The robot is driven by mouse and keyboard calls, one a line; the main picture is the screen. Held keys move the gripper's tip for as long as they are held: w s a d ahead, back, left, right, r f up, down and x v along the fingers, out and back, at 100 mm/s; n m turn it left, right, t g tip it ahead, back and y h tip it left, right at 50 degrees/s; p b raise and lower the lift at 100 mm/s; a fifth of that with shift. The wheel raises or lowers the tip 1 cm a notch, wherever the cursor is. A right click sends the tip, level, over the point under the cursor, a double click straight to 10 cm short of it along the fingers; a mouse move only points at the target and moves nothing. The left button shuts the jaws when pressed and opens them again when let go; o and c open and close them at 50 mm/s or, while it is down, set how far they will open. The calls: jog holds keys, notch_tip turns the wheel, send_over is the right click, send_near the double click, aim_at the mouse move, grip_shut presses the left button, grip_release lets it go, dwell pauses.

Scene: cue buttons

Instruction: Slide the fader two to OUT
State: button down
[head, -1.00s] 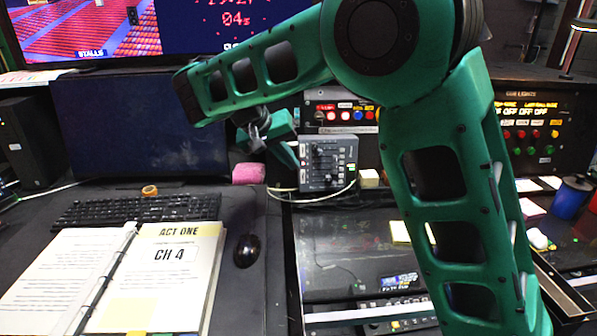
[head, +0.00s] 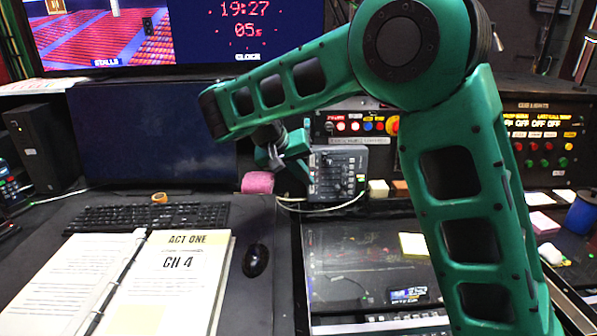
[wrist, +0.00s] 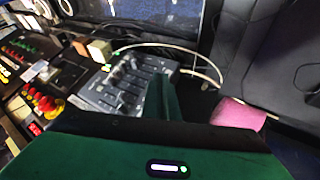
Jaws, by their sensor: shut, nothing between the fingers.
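A small grey fader box (head: 340,185) stands at the back of the desk, with several slider knobs in rows on its face. The same box (wrist: 112,88) lies left of the fingers in the wrist view. My gripper (head: 303,172) is shut and empty at the box's left edge in the head view. In the wrist view the green fingers (wrist: 162,97) are together, over or beside the near right part of the box; contact cannot be told. The labels are too small to read, so I cannot tell which slider is two or where OUT is.
A panel of coloured buttons (head: 360,126) stands behind. A keyboard (head: 145,217), open binder (head: 160,275) and mouse (head: 255,260) lie to the left.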

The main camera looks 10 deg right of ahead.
aim_at(340, 187)
jog(key=x, duration=0.4)
jog(key=shift+d+f, duration=0.15)
jog(key=shift+d, duration=0.25)
jog(key=shift+s+d, duration=0.15)
jog(key=shift+d, duration=0.9)
jog(key=shift+s+d, duration=0.1)
jog(key=shift+d, duration=0.5)
jog(key=shift+s+d, duration=0.2)
jog(key=shift+d, duration=1.2)
